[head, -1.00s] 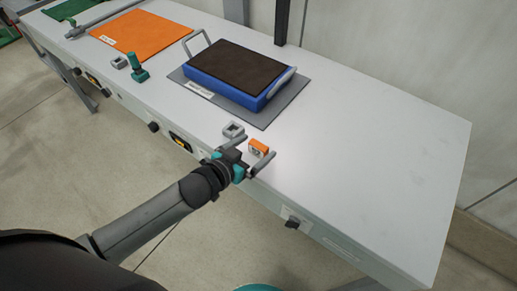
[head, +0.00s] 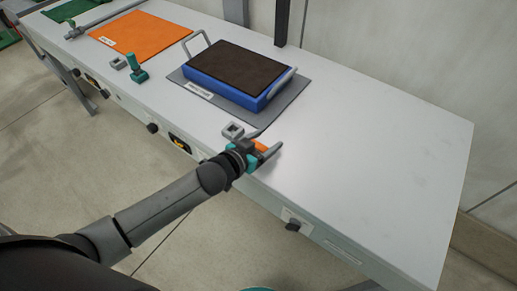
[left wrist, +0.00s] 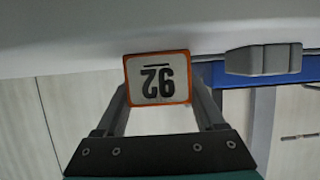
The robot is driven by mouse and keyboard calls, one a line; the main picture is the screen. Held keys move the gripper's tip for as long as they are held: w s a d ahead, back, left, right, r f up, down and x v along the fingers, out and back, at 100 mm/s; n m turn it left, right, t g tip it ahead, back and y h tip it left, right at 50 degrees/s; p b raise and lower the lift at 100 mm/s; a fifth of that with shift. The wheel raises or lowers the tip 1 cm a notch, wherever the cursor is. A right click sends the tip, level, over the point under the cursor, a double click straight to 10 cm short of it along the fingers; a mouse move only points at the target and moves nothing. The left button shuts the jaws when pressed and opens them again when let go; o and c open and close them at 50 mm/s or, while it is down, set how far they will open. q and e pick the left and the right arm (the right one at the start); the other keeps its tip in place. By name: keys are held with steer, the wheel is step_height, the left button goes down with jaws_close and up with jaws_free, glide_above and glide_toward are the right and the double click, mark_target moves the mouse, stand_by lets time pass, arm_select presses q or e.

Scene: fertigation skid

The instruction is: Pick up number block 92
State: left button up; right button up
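Number block 92 (head: 261,146) is a small orange block with a pale face, standing near the front edge of the white bench. In the left wrist view the block (left wrist: 158,78) shows its "92" upside down, with the orange rim around it. My left gripper (head: 268,139) is open, with one finger on each side of the block. In the head view the gripper hides part of the block. In the left wrist view its fingers (left wrist: 160,95) flank the block; I cannot tell whether either touches it.
A grey block with a square recess (head: 232,131) stands just left of the gripper. A blue tray with a dark top (head: 258,101) sits on a grey mat (head: 293,91) behind. A teal-handled piece (head: 137,70) stands further left. The bench's right part is clear.

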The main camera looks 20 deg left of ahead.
arm_select(q)
steer(key=c, duration=0.9)
steer(key=shift+o, duration=0.2)
steer(key=shift+r, duration=0.1)
